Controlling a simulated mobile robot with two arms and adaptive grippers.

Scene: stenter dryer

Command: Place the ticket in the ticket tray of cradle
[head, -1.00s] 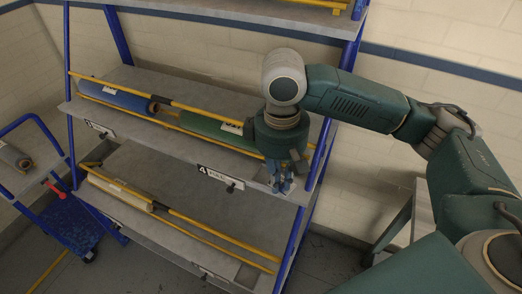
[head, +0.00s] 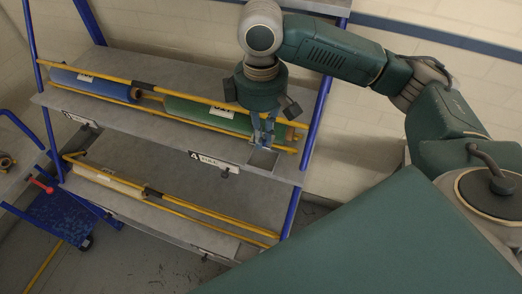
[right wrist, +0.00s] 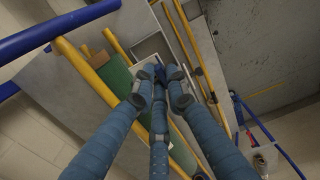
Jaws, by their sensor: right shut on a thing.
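My right gripper (head: 262,142) points down in front of the green roll, its blue fingers shut on the ticket. A small pale piece of the ticket (right wrist: 148,71) shows at the fingertips in the right wrist view; the fingers (right wrist: 160,76) hide most of it. The cradle's ticket tray (head: 264,160) is a shallow grey recess at the right front of the upper shelf, just below the fingertips. It also shows in the right wrist view as a framed recess (right wrist: 152,46) beyond the fingertips. Whether ticket and tray touch cannot be told. My left gripper is out of view.
The green roll (head: 185,107) and the blue roll (head: 95,83) lie behind yellow rails on the grey shelf. A number 4 label (head: 203,158) is on the shelf front. A pale roll (head: 105,178) lies on the lower shelf. A blue trolley (head: 60,215) stands at left.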

